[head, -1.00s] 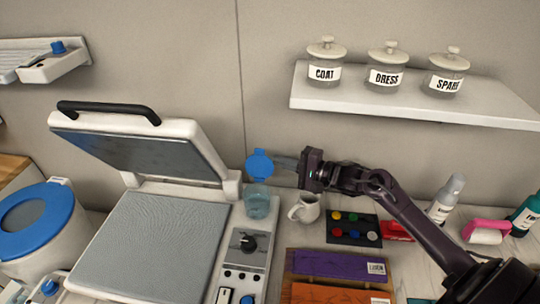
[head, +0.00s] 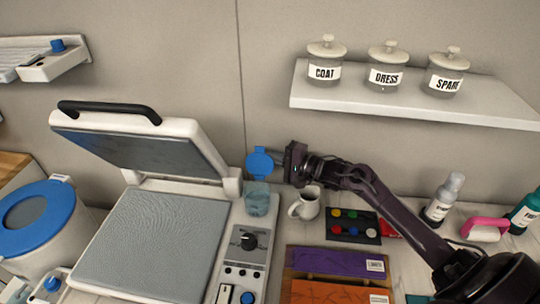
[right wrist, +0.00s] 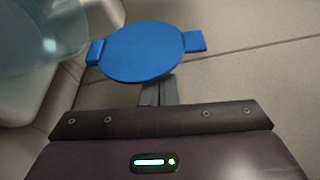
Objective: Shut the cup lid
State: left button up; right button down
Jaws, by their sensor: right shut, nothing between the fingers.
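The clear bluish cup (head: 257,199) stands on the right side of the white press. Its blue lid (head: 259,163) is open and stands upright above the cup's rim. In the right wrist view the lid (right wrist: 143,52) is a flat blue disc with tabs at two sides, and part of the cup (right wrist: 35,35) shows at top left. My right gripper (head: 276,158) is shut and empty, its fingertips close to the lid's right side. In the wrist view its fingers (right wrist: 158,92) end at the lid's edge; I cannot tell whether they touch. My left gripper is not in view.
The raised press top (head: 140,150) stands left of the cup. A white mug (head: 305,204) is just under my right wrist. A dark tray of coloured buttons (head: 352,226) and bottles are further right. A shelf (head: 400,100) with jars is above.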

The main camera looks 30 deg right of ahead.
aim_at(267, 166)
jog(key=shift+s+a+r+n, duration=0.15)
jog(key=shift+r+n, duration=0.05)
jog(key=shift+n, duration=0.2)
jog(key=shift+s+a+r+n+t+p, duration=0.2)
jog(key=shift+s+a+n+t+p, duration=0.15)
jog(key=shift+n, duration=0.45)
jog(key=shift+s+a+r+n+t+y, duration=0.1)
jog(key=shift+s+a+n+t+y, duration=0.25)
jog(key=shift+n, duration=0.45)
jog(key=s+n+y, duration=0.1)
jog(key=n, duration=0.1)
jog(key=s+a+n+b, duration=0.1)
jog(key=n, duration=0.2)
jog(key=shift+s+a+t+y, duration=0.15)
jog(key=shift+t+y, duration=0.15)
jog(key=shift+y, duration=0.05)
jog(key=shift+s+a+n+y, duration=0.25)
jog(key=shift+s+n+y, duration=0.05)
jog(key=shift+n, duration=0.6)
jog(key=shift+s+a+f, duration=0.3)
jog(key=shift+s+a, duration=0.1)
jog(key=shift+s, duration=0.1)
jog(key=shift+s+f, duration=0.1)
jog(key=shift+a, duration=0.1)
